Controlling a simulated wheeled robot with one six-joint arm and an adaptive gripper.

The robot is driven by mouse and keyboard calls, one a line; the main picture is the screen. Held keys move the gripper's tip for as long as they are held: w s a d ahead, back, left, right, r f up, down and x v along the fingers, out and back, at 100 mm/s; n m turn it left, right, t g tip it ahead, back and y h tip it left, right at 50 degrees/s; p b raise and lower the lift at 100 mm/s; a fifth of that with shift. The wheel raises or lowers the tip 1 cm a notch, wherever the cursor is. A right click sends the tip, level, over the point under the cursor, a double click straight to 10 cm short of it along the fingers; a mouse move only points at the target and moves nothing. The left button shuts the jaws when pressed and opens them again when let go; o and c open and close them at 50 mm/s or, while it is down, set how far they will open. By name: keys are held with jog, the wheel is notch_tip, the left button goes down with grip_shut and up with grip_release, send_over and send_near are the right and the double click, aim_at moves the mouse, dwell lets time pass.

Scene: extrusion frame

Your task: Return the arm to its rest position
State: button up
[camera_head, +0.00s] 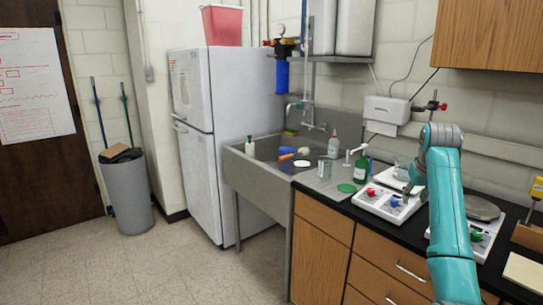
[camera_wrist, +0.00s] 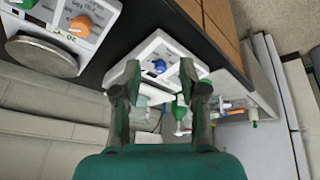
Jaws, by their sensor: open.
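My teal arm (camera_head: 448,220) rises from the bottom right of the head view, and its grey upper joint bends over the counter. My gripper (camera_wrist: 160,80) shows in the wrist view with its two dark fingers spread apart and nothing between them. A white hot plate unit (camera_wrist: 150,50) with a blue knob lies beyond the fingers. I cannot tell the distance between them. In the head view the arm partly covers the counter, and the fingers are too small to make out clearly.
White hot plate units (camera_head: 385,203) stand on the black counter, one with a round plate (camera_head: 482,207). A green bottle (camera_head: 361,170) stands beside the sink (camera_head: 262,172). A wooden cabinet (camera_head: 490,36) hangs above at right. A fridge (camera_head: 197,145) and grey bin (camera_head: 128,195) stand left; the floor before them is clear.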

jog(key=s+a+f+t, duration=0.1)
jog(key=s+a+f, duration=0.15)
jog(key=f, duration=0.75)
jog(key=s+a+f+t, duration=0.1)
jog(key=s+a+f, duration=0.15)
jog(key=f, duration=0.75)
jog(key=s+a+f+t, duration=0.1)
jog(key=a+f, duration=0.2)
jog(key=f, duration=0.7)
jog(key=s+a+f+t, duration=0.1)
jog(key=s+a+f, duration=0.3)
jog(key=s+f, duration=0.4)
jog(key=s+a+f+t, duration=0.1)
jog(key=s+a+f, duration=0.2)
jog(key=s+f, duration=0.55)
jog(key=s+a+r+n+t+y, duration=0.1)
jog(key=s+a, duration=0.2)
jog(key=s, duration=1)
jog(key=s+a+r+t, duration=0.2)
jog(key=s+a, duration=0.1)
jog(key=s, duration=1)
jog(key=s+a+r+t, duration=0.2)
jog(key=s+r, duration=1.5)
jog(key=s, duration=0.2)
jog(key=shift+a+r+y, duration=0.35)
jog(key=shift+a+y, duration=0.05)
